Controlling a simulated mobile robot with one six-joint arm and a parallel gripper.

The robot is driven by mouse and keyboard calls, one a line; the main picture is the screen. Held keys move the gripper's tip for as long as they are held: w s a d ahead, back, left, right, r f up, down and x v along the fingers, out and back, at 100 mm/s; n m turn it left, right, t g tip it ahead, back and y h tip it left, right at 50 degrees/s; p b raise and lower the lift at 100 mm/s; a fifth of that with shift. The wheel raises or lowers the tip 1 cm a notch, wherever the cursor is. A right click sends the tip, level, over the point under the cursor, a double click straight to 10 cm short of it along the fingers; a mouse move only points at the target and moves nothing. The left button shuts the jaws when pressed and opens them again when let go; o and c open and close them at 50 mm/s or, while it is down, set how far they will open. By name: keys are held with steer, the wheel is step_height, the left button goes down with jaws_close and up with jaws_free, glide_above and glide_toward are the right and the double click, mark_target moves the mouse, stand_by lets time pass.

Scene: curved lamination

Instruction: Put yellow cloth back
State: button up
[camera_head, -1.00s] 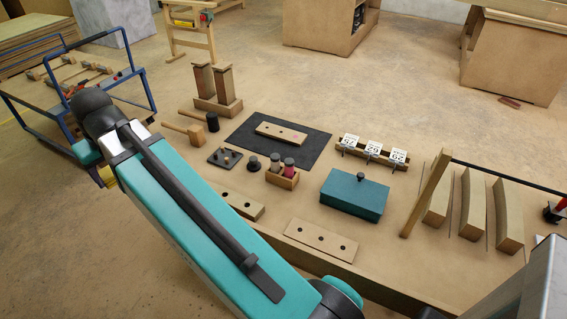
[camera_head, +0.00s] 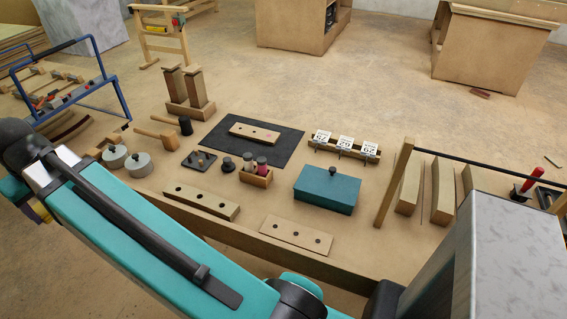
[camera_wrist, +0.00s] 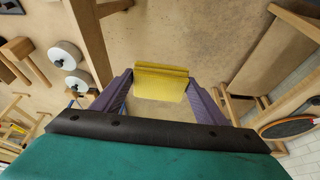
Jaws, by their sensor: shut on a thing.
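The yellow cloth (camera_wrist: 161,82) shows in the wrist view as a folded block with layered edges. My gripper (camera_wrist: 160,88) is shut on it, with one purple finger at each side. The cloth is held over brown floor or board, and its height cannot be told. In the head view my teal arm hides most of the gripper. A small yellow patch shows beside the arm's far end at the left, but I cannot tell if it is the cloth.
In the head view the workbench holds a teal box (camera_head: 327,190), a black mat (camera_head: 228,145), a block with holes (camera_head: 201,202) and two grey round pieces (camera_head: 139,164). A blue-framed cart (camera_head: 70,85) stands left. In the wrist view a wooden beam (camera_wrist: 90,40) is close left.

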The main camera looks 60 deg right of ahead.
steer(key=shift+d, duration=0.2)
steer(key=shift+w+d+f, duration=0.1)
steer(key=shift+d, duration=0.2)
steer(key=s+d+f+m+g+h, duration=0.1)
steer(key=s+d+f+m, duration=0.2)
steer(key=d, duration=1)
steer(key=s+d+f+m+h, duration=0.15)
steer(key=d+m, duration=0.25)
steer(key=d, duration=0.8)
steer(key=s+d+f+m+g+h, duration=0.1)
steer(key=s+d+m, duration=0.3)
steer(key=d, duration=0.9)
steer(key=s+d+f+m+g, duration=0.1)
steer(key=s+d+f+m, duration=0.1)
steer(key=s+d, duration=0.7)
steer(key=s+d+f+m+g+b, duration=0.1)
steer(key=s+d+f+m, duration=0.1)
steer(key=s+d+m, duration=0.3)
steer(key=s+d+f+m+g, duration=0.2)
steer(key=s+d+f+m, duration=0.1)
steer(key=s+d, duration=1)
steer(key=s+m+h, duration=0.1)
steer(key=s, duration=0.3)
steer(key=shift+d+b, duration=0.2)
steer(key=shift+b, duration=0.2)
steer(key=shift+s, duration=0.1)
steer(key=shift+f+p, duration=0.65)
steer(key=shift+f, duration=2.45)
